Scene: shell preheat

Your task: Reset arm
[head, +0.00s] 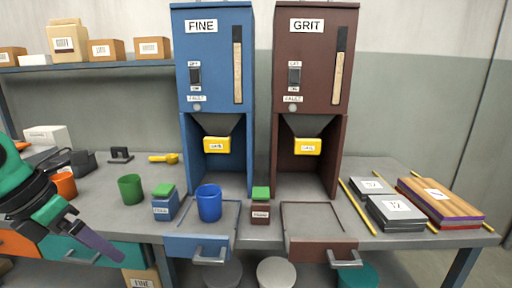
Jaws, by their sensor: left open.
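My left arm comes in from the left edge, green and dark grey. Its gripper (98,240) is over the front left part of the bench, pointing down and to the right, with a purple-grey finger showing. The jaws are open and nothing shows between them. The gripper is left of the green cup (130,188) and apart from it. An orange cup (65,184) stands just behind the gripper. My right gripper is not in view.
A blue FINE machine (213,75) and a brown GRIT machine (312,75) stand on the bench. In front are a blue cup (209,203) and green-lidded blue (165,207) and brown (260,212) containers. Boards (440,200) and plates (396,212) lie at right.

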